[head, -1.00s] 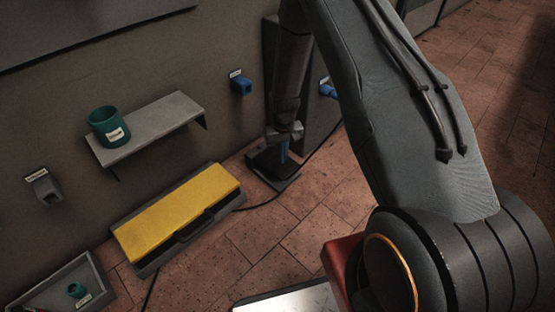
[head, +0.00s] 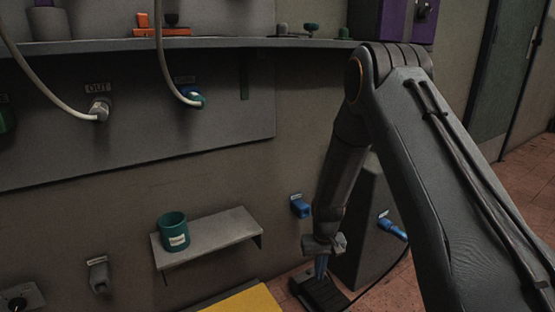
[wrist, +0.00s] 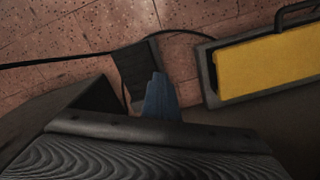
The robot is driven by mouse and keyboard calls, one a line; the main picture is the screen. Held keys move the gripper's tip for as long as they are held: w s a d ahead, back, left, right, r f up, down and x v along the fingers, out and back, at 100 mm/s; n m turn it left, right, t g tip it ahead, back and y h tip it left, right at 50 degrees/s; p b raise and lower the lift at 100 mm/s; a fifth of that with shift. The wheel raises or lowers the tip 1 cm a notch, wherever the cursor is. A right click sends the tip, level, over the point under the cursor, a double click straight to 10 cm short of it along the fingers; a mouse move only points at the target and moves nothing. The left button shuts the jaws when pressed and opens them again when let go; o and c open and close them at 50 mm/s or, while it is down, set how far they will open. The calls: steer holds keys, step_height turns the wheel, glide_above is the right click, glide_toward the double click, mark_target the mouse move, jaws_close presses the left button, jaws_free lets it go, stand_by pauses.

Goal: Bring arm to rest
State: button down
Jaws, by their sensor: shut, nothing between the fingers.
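My gripper (head: 320,265), with blue fingers, points down in the head view, low beside the dark box against the wall. It is shut and empty. A flat black pedal (head: 318,294) lies on the floor beneath it. In the wrist view the shut blue fingers (wrist: 161,98) overlap the near edge of the black pedal (wrist: 137,66); I cannot tell whether they touch it. My arm reaches from the right edge up to its elbow and down to the gripper.
A grey shelf (head: 215,236) bearing a green cup (head: 173,230) juts from the wall. A yellow-topped case (wrist: 272,62) lies on the floor beside the pedal. A blue fitting (head: 300,206) and blue plug (head: 392,228) are near my forearm. A bench ledge (head: 220,43) runs above.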

steer(key=s+a+r+n, duration=0.1)
steer(key=s+a+r, duration=0.6)
steer(key=r, duration=0.5)
steer(key=s+a+r+n, duration=0.2)
steer(key=s+a+r, duration=0.6)
steer(key=r, duration=0.3)
steer(key=s+r+n+y, duration=0.1)
steer(key=s+r, duration=0.2)
steer(key=s, duration=0.4)
steer(key=s+a+r+n, duration=0.1)
steer(key=s+r, duration=0.3)
steer(key=s, duration=0.4)
steer(key=s+r+n+y, duration=0.1)
steer(key=s+r, duration=0.2)
steer(key=s, duration=0.4)
steer(key=d+r+m+p, duration=0.2)
steer(key=d+r+p, duration=0.5)
steer(key=p, duration=0.5)
steer(key=d+r+m+h+p, duration=0.1)
steer(key=d+r+p, duration=0.5)
steer(key=r+p, duration=0.6)
steer(key=d+r+m+h+p, duration=0.1)
steer(key=d+r+m+p, duration=0.2)
steer(key=d+r+p, duration=0.4)
steer(key=shift+d+r+m+p, duration=0.35)
steer(key=shift+r+p, duration=1)
steer(key=shift+p, duration=2.3)
